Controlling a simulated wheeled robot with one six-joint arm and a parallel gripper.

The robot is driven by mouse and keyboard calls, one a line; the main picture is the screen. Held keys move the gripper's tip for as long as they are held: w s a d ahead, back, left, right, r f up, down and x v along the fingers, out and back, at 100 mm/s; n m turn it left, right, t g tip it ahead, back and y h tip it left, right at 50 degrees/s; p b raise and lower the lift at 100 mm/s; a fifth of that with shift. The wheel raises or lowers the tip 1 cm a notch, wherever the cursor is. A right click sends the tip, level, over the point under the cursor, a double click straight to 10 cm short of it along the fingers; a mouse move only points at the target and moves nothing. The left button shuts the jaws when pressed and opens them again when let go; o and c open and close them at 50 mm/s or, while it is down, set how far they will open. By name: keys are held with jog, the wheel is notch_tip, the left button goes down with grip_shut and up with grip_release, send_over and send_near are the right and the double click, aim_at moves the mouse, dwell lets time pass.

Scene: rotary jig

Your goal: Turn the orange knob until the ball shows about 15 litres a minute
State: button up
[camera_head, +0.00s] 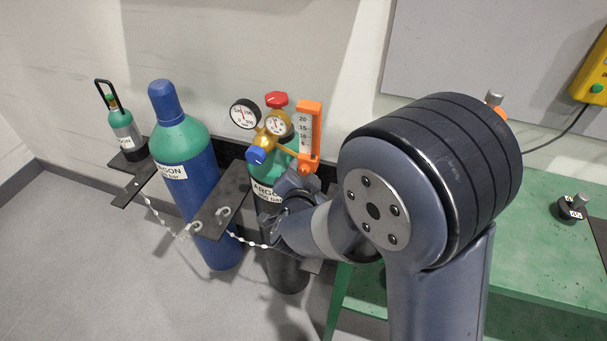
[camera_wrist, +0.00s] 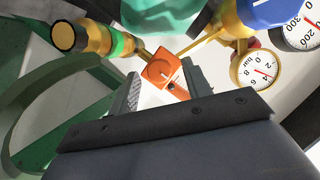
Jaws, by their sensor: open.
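The flowmeter (camera_head: 309,135) is an orange frame with a clear scale tube, upright on the brass regulator of the near argon cylinder. Its scale reads 5 to 20; I cannot make out the ball. The orange knob (camera_head: 306,167) is at its lower end, partly hidden by my arm. In the wrist view, an orange part with a round face, which looks like the knob (camera_wrist: 163,72), lies between the fingers. My gripper (camera_wrist: 164,80) is open around it, with a light gap beside the left finger. I cannot tell if the right finger touches. In the head view, my gripper (camera_head: 296,182) is just below the flowmeter.
Brass regulator (camera_head: 273,130) with round gauges and a blue knob stands close left of the flowmeter. A blue argon cylinder (camera_head: 185,170) and a small cylinder (camera_head: 124,130) are farther left, with chains. A green bench (camera_head: 535,225) is at right.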

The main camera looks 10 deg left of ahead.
jog(key=c, duration=1)
jog(key=shift+r+p, duration=0.15)
jog(key=shift+p, duration=0.35)
